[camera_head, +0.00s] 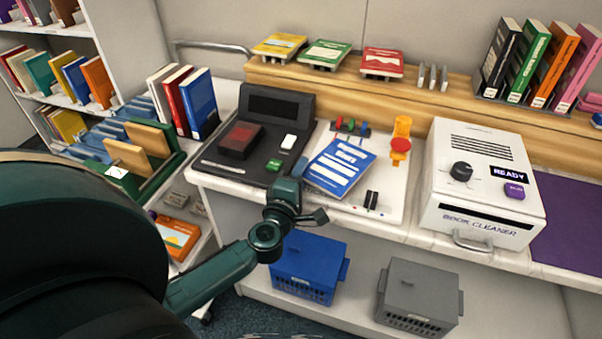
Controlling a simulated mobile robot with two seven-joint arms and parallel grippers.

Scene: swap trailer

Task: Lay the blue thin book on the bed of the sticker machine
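The blue thin book (340,166) has white label bands on its cover. It lies face up and turned at an angle over the left part of the sticker machine's white bed (385,181). An orange post with a red knob stands at the bed's back right. My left gripper (305,204) is at the near left of the book, in front of the counter edge. Its fingers look spread, with nothing seen between them. It appears apart from the book, though the exact gap is hard to judge. My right gripper is not in view.
A black scanner desk unit (256,135) stands left of the bed, and a white book cleaner (483,185) stands right. Books line the wooden ledge (376,89) behind. A blue crate (309,268) and a grey crate (418,296) sit below. A book cart is at left.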

